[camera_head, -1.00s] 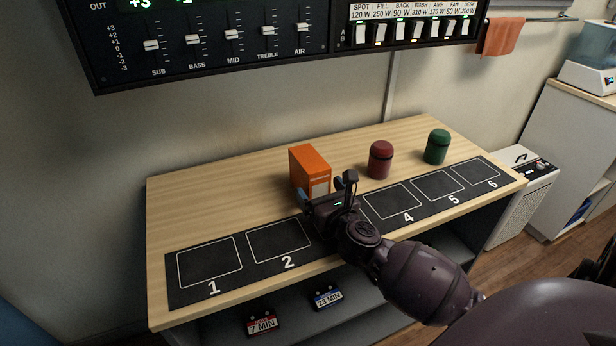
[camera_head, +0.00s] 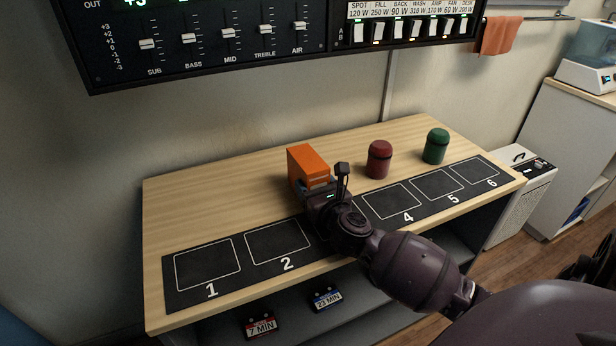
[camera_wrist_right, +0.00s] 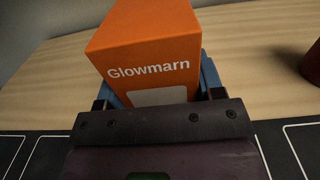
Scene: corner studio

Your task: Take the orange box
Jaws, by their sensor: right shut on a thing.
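The orange box (camera_head: 308,165) stands upright on the wooden table, behind the black numbered strip. In the right wrist view the box (camera_wrist_right: 145,50) shows the word "Glowmarn" and part of a pale label. My right gripper (camera_head: 318,187) is at the front of the box, shut on it. In the right wrist view its blue fingers (camera_wrist_right: 208,80) sit on both sides of the box. The lower part of the box is hidden by the gripper. My left gripper is not in view.
A red canister (camera_head: 379,160) and a green canister (camera_head: 435,147) stand to the right of the box. The black strip (camera_head: 228,262) with numbered squares runs along the table's front. The table's left part (camera_head: 200,205) is clear. A control panel (camera_head: 200,45) hangs above.

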